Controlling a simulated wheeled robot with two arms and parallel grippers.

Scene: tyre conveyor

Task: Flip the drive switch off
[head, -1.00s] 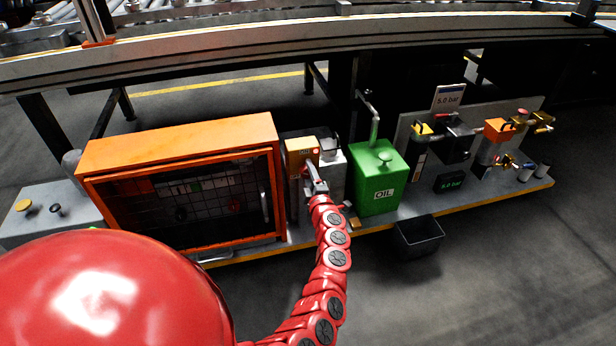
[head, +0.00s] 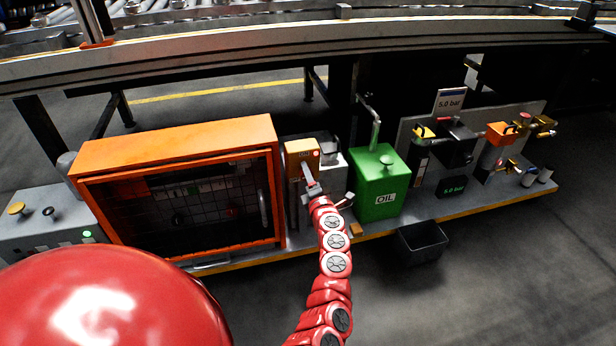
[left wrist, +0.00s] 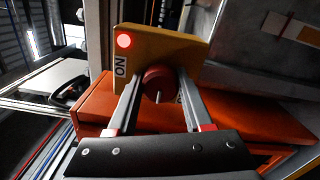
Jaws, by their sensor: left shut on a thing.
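The drive switch is a yellow-orange box (head: 302,158) between the orange cabinet and the green oil can in the head view. In the left wrist view its yellow face (left wrist: 186,53) carries a lit red lamp (left wrist: 124,40), an "ON" label and a red rotary knob (left wrist: 158,82). A second label is mostly hidden behind a finger. My left gripper (head: 308,177) is at the front of the box. In the left wrist view its two fingers (left wrist: 157,86) stand on either side of the knob and are shut on it. My right gripper is not in view.
An orange cabinet (head: 180,145) stands close on the left, a green oil can (head: 379,183) on the right. A black bin (head: 421,240) is in front of the shelf. Valves and a gauge (head: 453,187) are farther right. The conveyor rail (head: 300,50) runs above.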

